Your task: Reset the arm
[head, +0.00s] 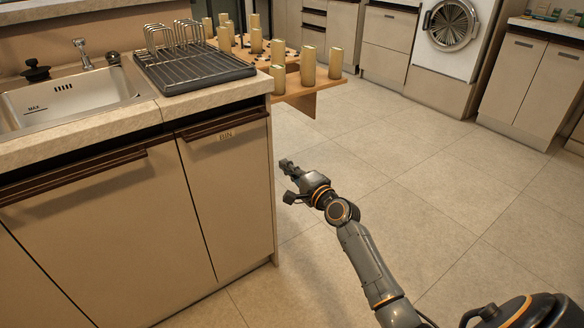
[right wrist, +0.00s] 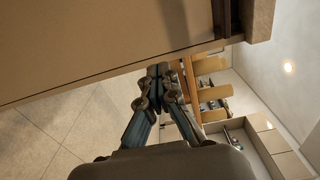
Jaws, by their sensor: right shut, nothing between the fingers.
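My right arm reaches forward over open floor in the head view, to the right of the counter's end. My right gripper (head: 287,168) is at its tip, beside the end of the cabinet and below counter-top height. In the right wrist view the fingers of my right gripper (right wrist: 156,72) come together, shut and empty, close to the cabinet (right wrist: 110,45). My left gripper is not in either view.
The counter (head: 60,150) holds a sink (head: 75,100) and a dish rack (head: 190,68). A wooden table (head: 300,92) with several gold cylinders (head: 278,78) stands beyond it. A washing machine (head: 455,35) is at the back. The tiled floor (head: 420,180) is clear on the right.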

